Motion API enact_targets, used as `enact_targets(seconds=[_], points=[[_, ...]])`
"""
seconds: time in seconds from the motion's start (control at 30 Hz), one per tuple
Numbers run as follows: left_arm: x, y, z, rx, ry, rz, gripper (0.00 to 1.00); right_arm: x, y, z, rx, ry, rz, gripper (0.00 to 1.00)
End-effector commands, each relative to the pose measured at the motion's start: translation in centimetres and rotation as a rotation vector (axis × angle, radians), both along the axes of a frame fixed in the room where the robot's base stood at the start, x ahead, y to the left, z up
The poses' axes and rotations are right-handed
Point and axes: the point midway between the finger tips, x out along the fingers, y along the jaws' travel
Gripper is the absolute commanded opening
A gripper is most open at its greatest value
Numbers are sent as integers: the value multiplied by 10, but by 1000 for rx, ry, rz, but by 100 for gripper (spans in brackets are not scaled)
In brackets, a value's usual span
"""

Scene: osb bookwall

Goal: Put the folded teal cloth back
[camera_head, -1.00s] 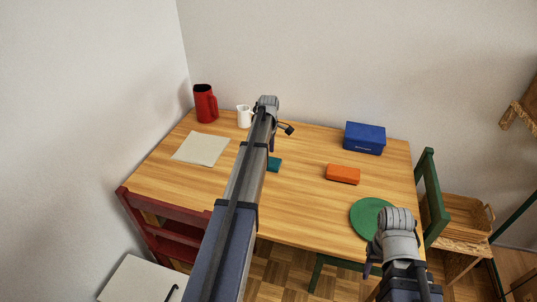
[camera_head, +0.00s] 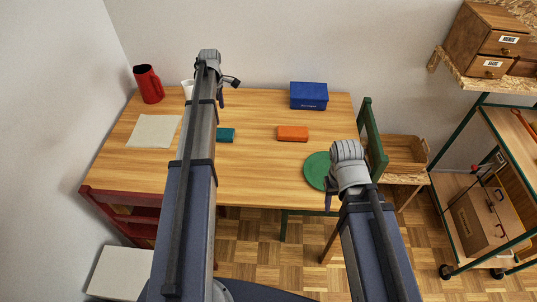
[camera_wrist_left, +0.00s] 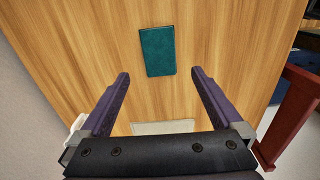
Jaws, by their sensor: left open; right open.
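The folded teal cloth (camera_head: 227,135) lies flat on the wooden table, partly behind my left arm in the head view. It shows whole in the left wrist view (camera_wrist_left: 157,51), beyond the fingertips. My left gripper (camera_head: 229,88) is open, empty and above the table; its two fingers are spread in the left wrist view (camera_wrist_left: 160,75), apart from the cloth. My right gripper (camera_head: 329,188) is near the green round mat at the table's right front; its fingers are mostly hidden by its wrist.
The table (camera_head: 255,165) also holds a red jug (camera_head: 149,84), a partly hidden white mug (camera_head: 187,88), a beige sheet (camera_head: 153,130), a blue box (camera_head: 309,96), an orange block (camera_head: 293,133) and the green mat (camera_head: 317,169). Red and green (camera_head: 371,140) chairs stand at its edges.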

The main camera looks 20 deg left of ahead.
Motion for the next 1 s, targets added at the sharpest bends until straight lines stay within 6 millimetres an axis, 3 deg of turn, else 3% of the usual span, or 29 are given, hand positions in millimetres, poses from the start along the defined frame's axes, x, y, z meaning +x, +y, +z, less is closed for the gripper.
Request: enact_targets(seconds=[0.07,0.17,0.3,0.4,0.5,0.6,0.7,0.83,1.0], points=[[-11,-32,0,2,5,-102,100,0,0,0,0,0,0,50],[-37,-102,0,9,15,-369,100,0,0,0,0,0,0,50],[-100,-213,0,22,42,-890,100,0,0,0,0,0,0,50],[-151,-273,1,30,64,-1254,100,0,0,0,0,0,0,50],[-198,-315,1,35,85,-1572,100,0,0,0,0,0,0,50],[-235,-341,1,38,104,-1819,100,0,0,0,0,0,0,50],[-259,-355,1,40,119,-1988,100,0,0,0,0,0,0,50],[-273,-364,2,39,129,-2096,100,0,0,0,0,0,0,50],[-273,-365,2,39,131,-2115,100,0,0,0,0,0,0,50]])
